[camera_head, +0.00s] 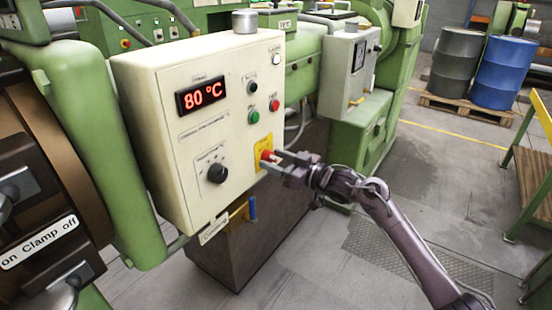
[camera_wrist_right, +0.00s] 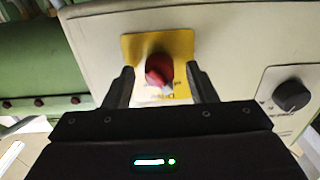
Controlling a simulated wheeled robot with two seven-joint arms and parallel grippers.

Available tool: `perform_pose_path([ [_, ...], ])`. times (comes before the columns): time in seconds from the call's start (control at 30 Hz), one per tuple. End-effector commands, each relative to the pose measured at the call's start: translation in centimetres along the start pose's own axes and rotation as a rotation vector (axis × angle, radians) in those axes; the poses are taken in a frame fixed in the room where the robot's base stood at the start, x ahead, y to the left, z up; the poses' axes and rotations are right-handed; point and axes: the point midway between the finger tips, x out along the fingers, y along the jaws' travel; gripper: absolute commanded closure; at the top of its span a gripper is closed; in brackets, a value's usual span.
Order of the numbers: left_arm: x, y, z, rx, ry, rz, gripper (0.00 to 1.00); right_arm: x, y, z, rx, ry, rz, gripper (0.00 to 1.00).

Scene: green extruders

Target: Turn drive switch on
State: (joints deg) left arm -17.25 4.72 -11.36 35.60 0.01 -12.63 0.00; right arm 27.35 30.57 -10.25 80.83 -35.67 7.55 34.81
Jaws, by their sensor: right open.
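The drive switch (camera_head: 266,155) is a red rotary knob on a yellow plate, low on the right side of the cream control box's front (camera_head: 150,100). In the right wrist view the red knob (camera_wrist_right: 159,70) sits between my right gripper's two fingers, with a gap on each side. The yellow plate (camera_wrist_right: 180,45) shows behind it, its lettering partly hidden. My right gripper (camera_head: 273,160) is open, with its fingertips around the knob close to the panel. I cannot tell from these frames whether a finger touches the plate. My left gripper is out of view.
The box also carries a red "80 °C" display (camera_head: 201,95), a black dial (camera_head: 217,173), a green button (camera_head: 254,117) and a red button (camera_head: 274,104). Green machinery (camera_head: 110,130) stands at left. Blue (camera_head: 505,75) and grey barrels stand far right.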

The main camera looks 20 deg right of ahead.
Motion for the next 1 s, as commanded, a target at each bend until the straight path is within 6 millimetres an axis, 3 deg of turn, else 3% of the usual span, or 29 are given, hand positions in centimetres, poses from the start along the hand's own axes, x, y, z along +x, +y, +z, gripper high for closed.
perform_pose_path([
  [0.27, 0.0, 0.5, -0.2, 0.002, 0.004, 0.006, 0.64, 0.2, 0.0, 0.1, 0.000, 0.000, 0.001, 0.49],
  [0.6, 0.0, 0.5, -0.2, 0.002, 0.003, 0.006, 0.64, 0.2, 0.0, 0.1, 0.000, 0.000, 0.001, 0.93],
  [1.0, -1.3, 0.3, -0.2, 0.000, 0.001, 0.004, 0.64, 0.2, 0.0, -0.2, 0.080, 0.000, 0.001, 0.93],
])
